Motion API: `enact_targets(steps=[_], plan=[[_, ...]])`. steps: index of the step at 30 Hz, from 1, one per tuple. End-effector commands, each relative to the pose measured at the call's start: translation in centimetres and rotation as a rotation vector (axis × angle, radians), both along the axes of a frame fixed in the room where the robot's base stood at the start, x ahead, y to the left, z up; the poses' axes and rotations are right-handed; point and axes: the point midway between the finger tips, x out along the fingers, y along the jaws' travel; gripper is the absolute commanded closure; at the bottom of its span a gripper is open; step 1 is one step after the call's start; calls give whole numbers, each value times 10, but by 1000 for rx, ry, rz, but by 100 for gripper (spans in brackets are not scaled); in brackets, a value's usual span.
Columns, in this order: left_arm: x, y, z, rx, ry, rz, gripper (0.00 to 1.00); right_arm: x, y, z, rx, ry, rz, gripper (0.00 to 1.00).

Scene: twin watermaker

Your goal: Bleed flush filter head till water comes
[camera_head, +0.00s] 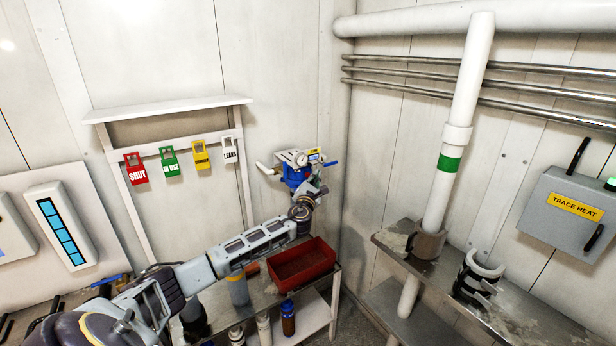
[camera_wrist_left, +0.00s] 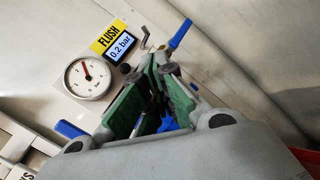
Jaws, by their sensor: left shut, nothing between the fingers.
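The flush filter head (camera_head: 295,176) is a blue unit on the far wall with a round gauge (camera_head: 302,160) on top. In the left wrist view the gauge (camera_wrist_left: 88,78) needle points up and left, next to a yellow FLUSH label (camera_wrist_left: 108,38) and a display (camera_wrist_left: 121,48) reading 0.2 bar. A blue lever (camera_wrist_left: 180,35) and a small grey crank (camera_wrist_left: 146,38) are beyond my fingertips. My left gripper (camera_head: 319,188) is at the filter head's lower right, shut and empty. Its green-padded fingers (camera_wrist_left: 155,72) hide part of the head. Contact cannot be told. No water is visible.
A red tray (camera_head: 302,272) sits on the bench below the filter head, with bottles (camera_head: 288,318) on the shelf underneath. Hanging tags (camera_head: 168,162) line the left frame. A white pipe (camera_head: 462,120) and the trace heat box (camera_head: 568,215) stand right.

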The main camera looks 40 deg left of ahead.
Motion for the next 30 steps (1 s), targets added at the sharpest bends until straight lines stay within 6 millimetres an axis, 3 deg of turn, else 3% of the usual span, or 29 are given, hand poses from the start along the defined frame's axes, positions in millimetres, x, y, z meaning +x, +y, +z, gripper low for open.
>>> enact_targets(steps=[30], plan=[[-19, -45, 1, 0, 0, 0, 100, -4, 0, 27, 0, 4, 0, 100]])
